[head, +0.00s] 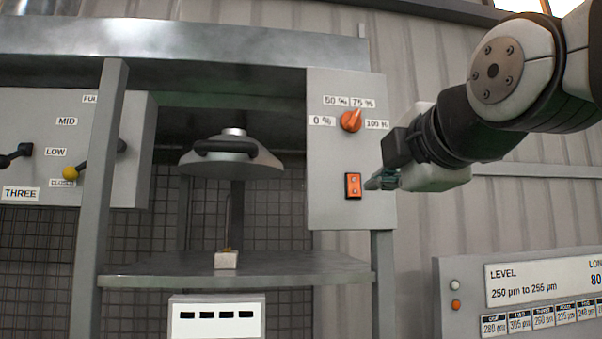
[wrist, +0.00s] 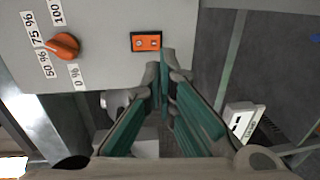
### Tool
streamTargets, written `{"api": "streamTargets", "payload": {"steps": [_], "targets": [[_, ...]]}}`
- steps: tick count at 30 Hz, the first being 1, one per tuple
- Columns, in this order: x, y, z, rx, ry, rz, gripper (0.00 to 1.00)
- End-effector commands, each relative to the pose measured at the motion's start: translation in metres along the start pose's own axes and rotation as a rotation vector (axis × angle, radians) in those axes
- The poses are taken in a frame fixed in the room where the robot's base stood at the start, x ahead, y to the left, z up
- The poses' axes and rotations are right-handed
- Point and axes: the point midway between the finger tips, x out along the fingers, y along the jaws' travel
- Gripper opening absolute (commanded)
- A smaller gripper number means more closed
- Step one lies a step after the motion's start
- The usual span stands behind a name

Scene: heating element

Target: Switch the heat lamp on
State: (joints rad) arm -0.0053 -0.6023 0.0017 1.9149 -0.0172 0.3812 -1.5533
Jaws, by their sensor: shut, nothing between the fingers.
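The heat lamp (head: 232,163) is a round metal hood with a dark handle, hanging over a metal shelf. To its right is a grey control panel (head: 338,215) with an orange rocker switch (head: 353,186) and an orange dial (head: 351,120) above it. The switch also shows in the wrist view (wrist: 146,41), and the dial is at the left there (wrist: 63,46). My gripper (head: 370,184) is shut and empty, just right of the switch in the head view. In the wrist view its fingertips (wrist: 165,60) are just below the switch; I cannot tell whether they touch it.
A small pale block (head: 226,260) with a thin upright rod stands on the metal shelf (head: 290,270) under the lamp. A lever panel (head: 130,170) is at the left. A grey display box (head: 470,265) is at the lower right.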

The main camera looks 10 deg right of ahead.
Motion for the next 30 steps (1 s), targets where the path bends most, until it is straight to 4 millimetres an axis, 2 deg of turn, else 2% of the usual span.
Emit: {"api": "streamTargets", "payload": {"steps": [1, 6, 12, 19, 30], "targets": [[0.011, 0.0, 0.0, 0.001, -0.001, -0.004, 0.0], [0.045, 0.0, 0.0, 0.001, -0.001, -0.003, 0.0], [0.073, 0.0, 0.0, 0.001, -0.001, -0.001, 0.0], [0.088, 0.001, 0.0, 0.0, 0.0, 0.001, 0.0], [0.089, 0.0, 0.0, 0.0, 0.0, 0.002, 0.0]]}}
